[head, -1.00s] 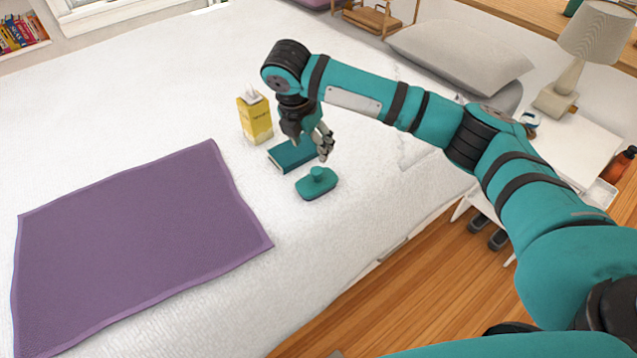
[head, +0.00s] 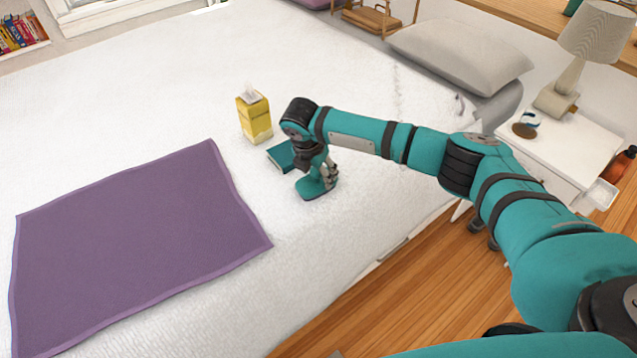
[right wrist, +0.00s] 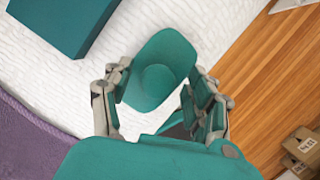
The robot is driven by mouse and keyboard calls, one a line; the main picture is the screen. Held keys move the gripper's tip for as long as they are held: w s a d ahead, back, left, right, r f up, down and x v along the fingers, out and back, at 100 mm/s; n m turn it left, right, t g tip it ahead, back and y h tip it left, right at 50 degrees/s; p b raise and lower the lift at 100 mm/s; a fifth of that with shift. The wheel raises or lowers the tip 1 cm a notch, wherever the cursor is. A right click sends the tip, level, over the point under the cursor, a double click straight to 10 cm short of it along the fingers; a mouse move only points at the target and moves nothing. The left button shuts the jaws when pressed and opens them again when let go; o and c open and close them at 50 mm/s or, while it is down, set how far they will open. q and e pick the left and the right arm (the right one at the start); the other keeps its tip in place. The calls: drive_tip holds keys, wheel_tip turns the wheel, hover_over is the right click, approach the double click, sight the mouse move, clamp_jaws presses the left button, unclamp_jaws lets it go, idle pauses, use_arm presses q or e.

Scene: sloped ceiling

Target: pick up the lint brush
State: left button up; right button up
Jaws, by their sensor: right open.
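The lint brush is a teal, rounded brush with a knob on top (head: 311,191), lying on the white bed near its front edge. In the right wrist view the lint brush (right wrist: 165,62) lies between and a little beyond the fingers. My right gripper (head: 325,178) is open and low over the brush, with its fingers on either side of the knob; contact cannot be told. It also shows in the right wrist view (right wrist: 160,105). The gripper and wrist hide part of the brush in the head view. My left gripper is not in view.
A teal book (head: 281,154) lies just behind the brush, with a yellow tissue box (head: 255,119) beyond it. A purple mat (head: 140,245) covers the bed to the left. A nightstand with a lamp (head: 590,45) stands at the right. Bare bed lies in front of the brush.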

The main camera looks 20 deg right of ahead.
clamp_jaws()
idle(0.4)
drive_tip(key=shift+r, duration=0.15)
